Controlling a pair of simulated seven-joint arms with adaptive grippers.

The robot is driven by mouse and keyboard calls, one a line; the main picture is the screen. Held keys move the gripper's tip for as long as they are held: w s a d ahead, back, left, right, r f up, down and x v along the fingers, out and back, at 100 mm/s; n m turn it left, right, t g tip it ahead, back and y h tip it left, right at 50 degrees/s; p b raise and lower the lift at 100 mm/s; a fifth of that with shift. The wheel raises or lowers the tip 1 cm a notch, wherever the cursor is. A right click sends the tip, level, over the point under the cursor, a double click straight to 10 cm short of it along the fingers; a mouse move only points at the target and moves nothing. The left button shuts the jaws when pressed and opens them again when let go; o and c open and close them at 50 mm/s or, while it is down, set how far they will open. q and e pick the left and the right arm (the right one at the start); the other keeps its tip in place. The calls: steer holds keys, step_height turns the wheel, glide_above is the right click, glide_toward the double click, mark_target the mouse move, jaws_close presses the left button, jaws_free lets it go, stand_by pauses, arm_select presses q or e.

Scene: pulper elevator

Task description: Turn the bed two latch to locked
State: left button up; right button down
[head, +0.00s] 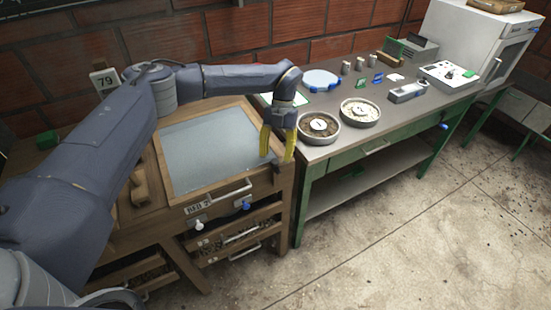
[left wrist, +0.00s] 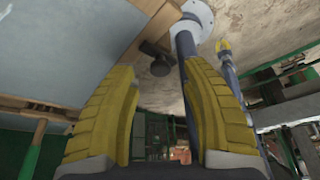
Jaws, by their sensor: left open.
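The wooden bed labelled BED 2 (head: 197,208) has a grey-blue top panel, with a pale handle, a blue knob (head: 246,205) and a white knob (head: 199,225) on its front. A small dark knob (left wrist: 159,67) on the wooden frame, perhaps the latch, lies between my left fingertips in the left wrist view, apart from them. My left gripper (head: 277,143) is open and empty, yellow fingers pointing down at the bed's right front corner. Its fingers hide part of that corner in the head view. A small yellow-tipped arm (left wrist: 224,46), apparently my right, shows far off; its jaws are too small to read.
A green-framed table (head: 345,155) stands close on the right, with two round trays, one dark-filled (head: 319,127) and one pale-filled (head: 360,112), near its front edge. A white cabinet (head: 465,40) stands at the back right. The concrete floor in front is clear.

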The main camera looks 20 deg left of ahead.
arm_select(q)
steer(key=v, duration=1)
